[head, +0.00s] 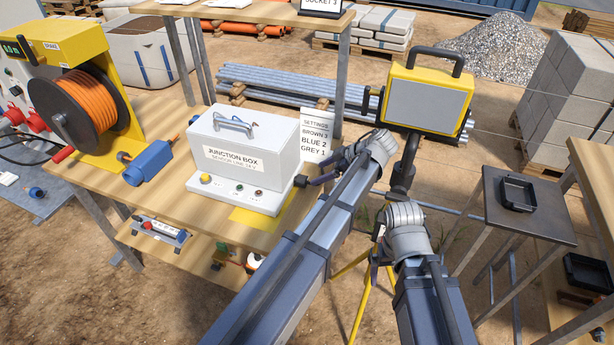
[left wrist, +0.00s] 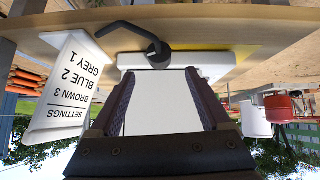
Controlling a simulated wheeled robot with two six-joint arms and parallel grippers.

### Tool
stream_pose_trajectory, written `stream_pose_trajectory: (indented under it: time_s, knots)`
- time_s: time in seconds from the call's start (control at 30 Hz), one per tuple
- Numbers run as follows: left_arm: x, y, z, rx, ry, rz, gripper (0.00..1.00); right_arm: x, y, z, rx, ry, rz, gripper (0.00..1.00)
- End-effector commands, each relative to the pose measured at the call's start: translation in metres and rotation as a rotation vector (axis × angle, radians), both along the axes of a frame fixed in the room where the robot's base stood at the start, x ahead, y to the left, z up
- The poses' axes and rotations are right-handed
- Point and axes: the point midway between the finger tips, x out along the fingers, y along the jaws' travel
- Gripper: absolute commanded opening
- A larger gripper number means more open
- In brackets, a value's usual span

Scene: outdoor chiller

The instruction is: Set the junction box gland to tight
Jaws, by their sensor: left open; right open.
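The white junction box (head: 236,150) stands upright on the wooden bench, with a handle on top and small round fittings along its front. It shows upside down in the left wrist view (left wrist: 160,105). A dark round gland (left wrist: 159,54) with a bent black lever is on the box's right side, largely hidden in the head view. My left gripper (left wrist: 160,78) is open, its two dark fingers apart and pointing at the gland, which lies just beyond the tips. My right gripper (head: 376,258) is open and empty, off the bench to the right; its fingers are mostly hidden.
A settings card (head: 314,137) reading brown 3, blue 2, grey 1 stands behind the box. An orange cable reel (head: 88,101) and a blue connector (head: 148,163) are to the left. A yellow floodlight (head: 428,98) on a stand is beyond my arms. A side table (head: 515,228) stands right.

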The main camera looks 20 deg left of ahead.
Motion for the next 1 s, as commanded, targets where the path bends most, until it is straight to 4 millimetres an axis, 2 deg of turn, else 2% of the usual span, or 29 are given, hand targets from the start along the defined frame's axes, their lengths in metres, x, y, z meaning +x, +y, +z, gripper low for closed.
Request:
stream_pose_trajectory:
  time_s: [0.27,0.67,1.0]
  knots:
    - [0.002,0.009,-0.013,0.0,0.004,0.001,0.81,0.0,0.0,-0.013,0.0,0.0,0.0,0.96]
    - [0.005,0.049,-0.054,0.001,0.005,0.002,0.81,0.0,0.0,-0.054,0.0,0.0,0.0,0.96]
    - [0.006,0.055,-0.055,0.001,0.006,0.0,0.81,0.0,0.0,-0.056,0.0,0.0,0.0,0.96]
